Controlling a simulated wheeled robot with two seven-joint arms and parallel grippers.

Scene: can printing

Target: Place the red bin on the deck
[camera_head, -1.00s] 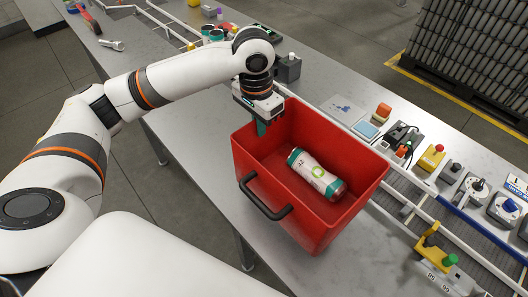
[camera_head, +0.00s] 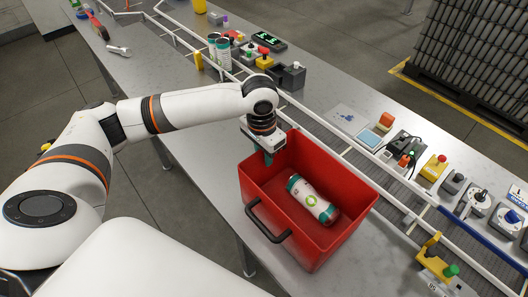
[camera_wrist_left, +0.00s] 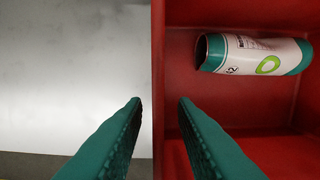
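The red bin (camera_head: 330,238) is on the grey table deck (camera_head: 208,145), upright, close to its front edge; its underside is hidden. Its black handle (camera_head: 268,221) faces me. A white and green can (camera_head: 314,201) lies on its side in the bin and also shows in the left wrist view (camera_wrist_left: 255,54). My left gripper (camera_head: 264,157) is at the bin's left wall. In the left wrist view its green fingers (camera_wrist_left: 159,99) straddle the wall (camera_wrist_left: 158,60), one inside and one outside, with a gap on each side. My right gripper is out of view.
A white rail and conveyor (camera_head: 344,152) run behind the bin. Buttons and switches (camera_head: 440,168) line the right side. Several cans (camera_head: 222,52) and a green-lit display (camera_head: 269,40) stand at the back. The deck left of the bin is mostly clear.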

